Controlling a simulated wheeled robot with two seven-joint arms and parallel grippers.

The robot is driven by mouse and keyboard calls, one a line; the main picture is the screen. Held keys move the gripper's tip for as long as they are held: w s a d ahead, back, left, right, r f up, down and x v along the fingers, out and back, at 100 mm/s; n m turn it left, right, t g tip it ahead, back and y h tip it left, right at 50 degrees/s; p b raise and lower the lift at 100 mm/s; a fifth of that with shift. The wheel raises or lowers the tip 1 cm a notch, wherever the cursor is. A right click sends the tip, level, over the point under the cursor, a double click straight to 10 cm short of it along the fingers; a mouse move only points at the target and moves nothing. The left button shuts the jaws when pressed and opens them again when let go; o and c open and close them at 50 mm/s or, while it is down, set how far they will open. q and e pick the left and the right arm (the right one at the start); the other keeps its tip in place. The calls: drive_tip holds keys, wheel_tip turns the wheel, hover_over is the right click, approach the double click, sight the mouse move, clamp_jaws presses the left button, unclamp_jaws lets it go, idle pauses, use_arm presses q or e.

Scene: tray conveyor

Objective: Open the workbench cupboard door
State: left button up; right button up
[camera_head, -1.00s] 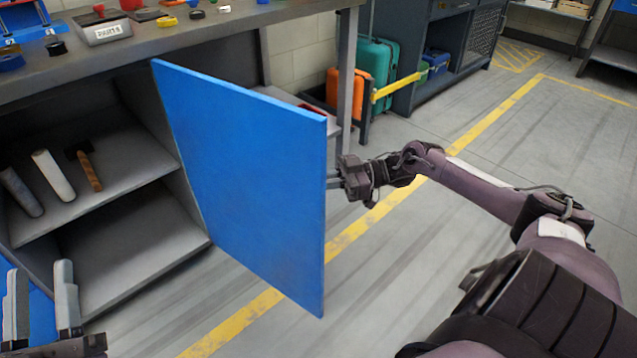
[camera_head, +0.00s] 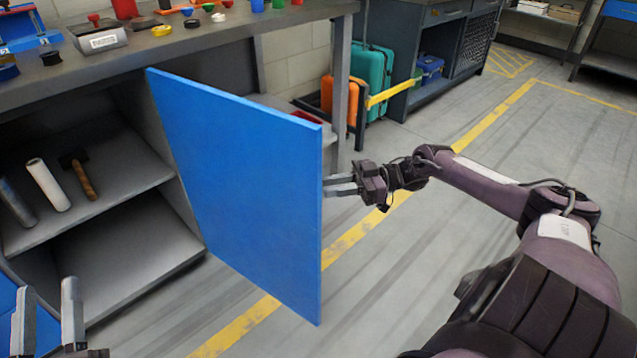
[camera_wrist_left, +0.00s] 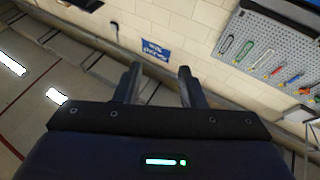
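The blue cupboard door (camera_head: 245,185) stands wide open, swung out from the workbench (camera_head: 200,50). The cupboard's inside shows with a grey shelf (camera_head: 110,200). My right gripper (camera_head: 328,186) is at the far side of the door, near its free edge; its two fingers are apart, and their tips reach the door edge in the picture. I cannot tell whether they touch it; no handle shows. My left gripper (camera_head: 48,312) is at the lower left with its fingers apart and empty. It also shows open and empty in the left wrist view (camera_wrist_left: 158,72).
White and grey rolls (camera_head: 48,185) and a hammer (camera_head: 80,175) lie on the shelf. Small parts and a labelled tray (camera_head: 100,40) are on the worktop. Suitcases (camera_head: 372,75) stand behind a yellow barrier (camera_head: 392,92). The floor right of the door is clear around my arm.

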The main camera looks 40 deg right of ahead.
use_arm(q)
drive_tip(key=shift+s+a+r+t, duration=0.15)
drive_tip(key=shift+r+t, duration=0.35)
drive_tip(key=shift+r, duration=0.45)
use_arm(e)
drive_tip(key=shift+v, duration=1.5)
use_arm(q)
drive_tip(key=shift+f, duration=0.1)
